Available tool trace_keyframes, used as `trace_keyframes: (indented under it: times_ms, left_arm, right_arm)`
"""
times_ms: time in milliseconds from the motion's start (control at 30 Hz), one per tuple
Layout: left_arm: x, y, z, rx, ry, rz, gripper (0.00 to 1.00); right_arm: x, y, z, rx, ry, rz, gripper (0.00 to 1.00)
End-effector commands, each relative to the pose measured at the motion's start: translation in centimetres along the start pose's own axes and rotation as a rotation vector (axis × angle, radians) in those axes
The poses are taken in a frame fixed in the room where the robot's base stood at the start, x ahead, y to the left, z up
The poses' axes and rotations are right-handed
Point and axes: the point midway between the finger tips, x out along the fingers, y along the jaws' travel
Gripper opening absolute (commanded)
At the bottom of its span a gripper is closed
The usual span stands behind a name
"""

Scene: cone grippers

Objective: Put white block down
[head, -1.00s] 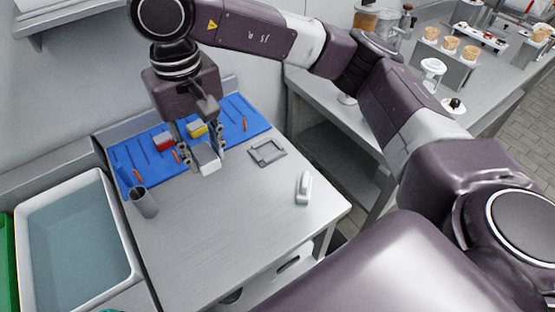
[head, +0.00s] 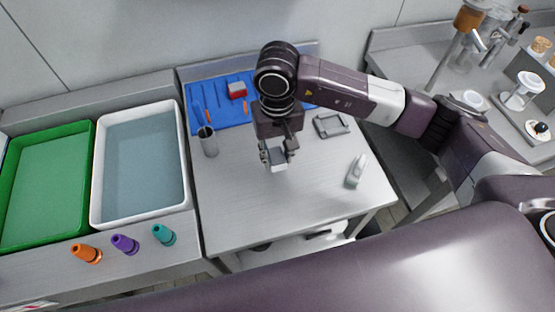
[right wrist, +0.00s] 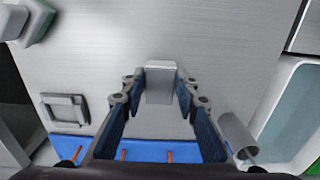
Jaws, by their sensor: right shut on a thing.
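The white block (head: 277,162) is between the fingers of my right gripper (head: 278,155) in the head view, over the bare middle of the grey table (head: 235,190). In the right wrist view the white block (right wrist: 160,88) sits between the two fingertips (right wrist: 158,80), with table surface around it. My right gripper is shut on it. I cannot tell whether the block touches the table. My left gripper is not in view.
A blue mat (head: 235,118) with a red-and-white block (head: 237,90) lies behind. A grey cup (head: 208,141) stands left, a grey square frame (head: 331,125) and a white-green object (head: 357,171) right. White (head: 186,190) and green (head: 50,245) bins stand further left. Table front is clear.

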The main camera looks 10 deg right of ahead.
Motion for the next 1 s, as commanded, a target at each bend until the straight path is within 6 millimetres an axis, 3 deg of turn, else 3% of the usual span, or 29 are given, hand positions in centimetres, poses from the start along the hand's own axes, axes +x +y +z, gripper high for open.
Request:
trace_keyframes:
  times_ms: [300,733,767,900,1000]
  left_arm:
    - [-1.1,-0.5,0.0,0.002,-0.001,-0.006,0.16]
    - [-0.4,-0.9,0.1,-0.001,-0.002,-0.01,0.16]
    - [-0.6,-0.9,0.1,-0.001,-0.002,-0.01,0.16]
    - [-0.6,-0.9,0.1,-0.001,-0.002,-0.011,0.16]
    - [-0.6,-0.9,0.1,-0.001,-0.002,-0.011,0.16]
  right_arm:
    - [3.7,0.0,0.1,-0.002,-0.002,0.0,0.03]
    - [4.3,0.0,0.0,-0.002,0.001,0.0,0.03]
    - [4.2,0.0,0.0,-0.001,0.0,0.0,0.3]
    - [4.2,0.0,0.1,-0.001,-0.001,0.001,0.46]
    - [4.2,0.0,0.1,-0.001,-0.001,0.001,0.46]
